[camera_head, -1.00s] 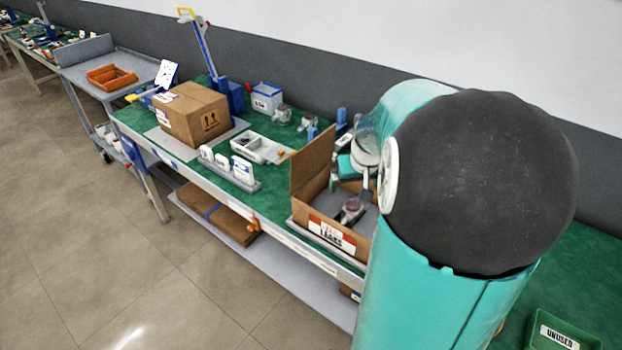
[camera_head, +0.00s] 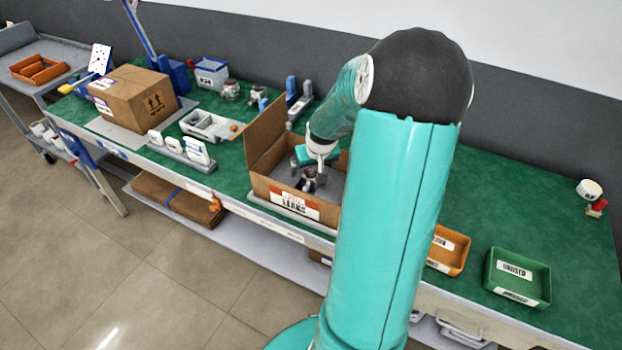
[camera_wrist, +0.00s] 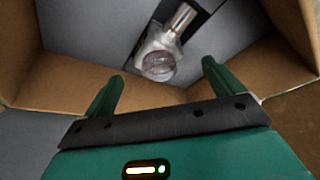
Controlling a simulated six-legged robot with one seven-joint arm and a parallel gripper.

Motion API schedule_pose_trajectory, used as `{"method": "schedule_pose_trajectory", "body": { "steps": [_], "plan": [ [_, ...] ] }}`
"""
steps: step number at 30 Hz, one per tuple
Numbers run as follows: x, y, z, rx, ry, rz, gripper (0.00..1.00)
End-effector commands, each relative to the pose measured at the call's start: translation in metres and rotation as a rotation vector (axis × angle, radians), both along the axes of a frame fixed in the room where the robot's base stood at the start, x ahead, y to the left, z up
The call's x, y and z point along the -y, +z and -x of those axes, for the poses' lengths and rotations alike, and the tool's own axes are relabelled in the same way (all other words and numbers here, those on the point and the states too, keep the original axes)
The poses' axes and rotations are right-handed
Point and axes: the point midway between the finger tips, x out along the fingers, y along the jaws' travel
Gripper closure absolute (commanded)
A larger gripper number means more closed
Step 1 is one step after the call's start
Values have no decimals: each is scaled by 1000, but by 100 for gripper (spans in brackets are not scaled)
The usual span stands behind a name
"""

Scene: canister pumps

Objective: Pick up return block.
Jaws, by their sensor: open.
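A metal block with a round, reddish glass face and a short shiny stub (camera_wrist: 158,58) lies inside the open cardboard box marked LEAKS (camera_head: 262,184). I take it for the return block, but no label on it is readable. In the head view it is a small dark grey shape (camera_head: 309,183) under my gripper. My gripper (camera_wrist: 162,72) is open and points down into the box. In the wrist view its two green fingers are apart, with the block ahead of and between them. No contact shows, and the gap is hard to judge.
The box walls (camera_wrist: 75,80) rise close around my gripper. A closed carton (camera_head: 135,97), a grey tray (camera_head: 207,126) and a rack of white parts (camera_head: 183,150) stand left. An orange bin (camera_head: 448,250) and a green UNUSED bin (camera_head: 517,277) stand right. The right tabletop is mostly clear.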

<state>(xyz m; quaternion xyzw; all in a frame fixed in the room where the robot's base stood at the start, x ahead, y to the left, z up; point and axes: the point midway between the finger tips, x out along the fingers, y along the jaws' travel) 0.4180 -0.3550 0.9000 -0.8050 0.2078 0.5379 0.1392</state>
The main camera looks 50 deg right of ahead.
Motion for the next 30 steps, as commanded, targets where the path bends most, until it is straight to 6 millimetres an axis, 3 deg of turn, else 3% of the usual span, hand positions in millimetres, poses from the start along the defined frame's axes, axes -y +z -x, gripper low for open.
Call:
{"method": "schedule_pose_trajectory", "body": {
  "steps": [6,14,23,30],
  "plan": [
    [4,-26,-9,-1,1,-1,7],
    [5,-28,-9,0,0,1,9],
    [5,-27,-9,0,0,1,66],
    [6,-25,-10,2,0,2,67]
  ]
}}
